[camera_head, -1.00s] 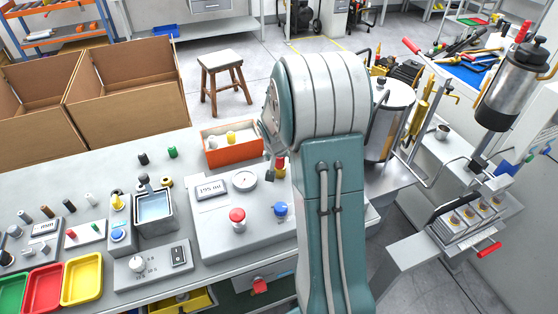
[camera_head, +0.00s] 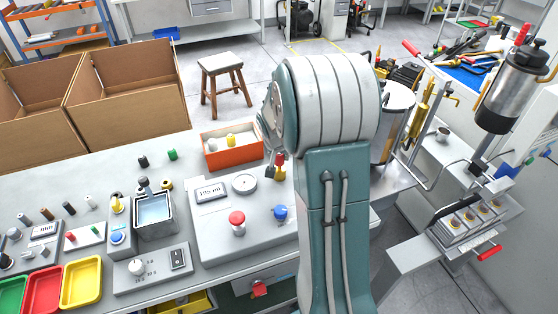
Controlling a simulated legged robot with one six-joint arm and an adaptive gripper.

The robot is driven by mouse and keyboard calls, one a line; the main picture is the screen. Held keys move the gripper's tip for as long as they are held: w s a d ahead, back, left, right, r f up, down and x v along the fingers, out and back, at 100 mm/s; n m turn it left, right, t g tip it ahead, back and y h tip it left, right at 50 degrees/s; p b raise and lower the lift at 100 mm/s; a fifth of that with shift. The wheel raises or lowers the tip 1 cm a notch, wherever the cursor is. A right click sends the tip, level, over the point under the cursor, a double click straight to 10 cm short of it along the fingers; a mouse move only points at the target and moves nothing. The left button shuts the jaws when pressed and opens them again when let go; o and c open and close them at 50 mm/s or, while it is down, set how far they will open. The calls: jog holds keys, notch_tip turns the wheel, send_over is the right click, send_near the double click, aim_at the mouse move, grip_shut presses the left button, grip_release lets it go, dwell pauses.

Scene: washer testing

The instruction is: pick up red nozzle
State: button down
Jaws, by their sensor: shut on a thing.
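The red nozzle (camera_head: 281,158) is a small red piece beside the left side of my arm, above the back right of the grey test box. My gripper (camera_head: 272,164) shows only as a small dark part there, mostly hidden behind my arm. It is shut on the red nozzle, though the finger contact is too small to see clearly. A yellow piece (camera_head: 278,174) shows just below the red nozzle; whether they touch cannot be told.
The grey test box (camera_head: 215,222) has a red button (camera_head: 237,220) and a blue knob (camera_head: 281,212). An orange bin (camera_head: 233,153) with pale and yellow pieces stands behind it. A water basin (camera_head: 155,210) and coloured trays (camera_head: 82,280) are left. Cardboard boxes (camera_head: 125,95) stand behind.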

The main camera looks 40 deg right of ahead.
jog(key=s+a+r, duration=0.4)
jog(key=s+r, duration=0.9)
jog(key=shift+s+r, duration=0.2)
jog(key=shift+r, duration=0.15)
dwell(0.5)
jog(key=shift+a+f, duration=0.1)
jog(key=shift+a, duration=0.05)
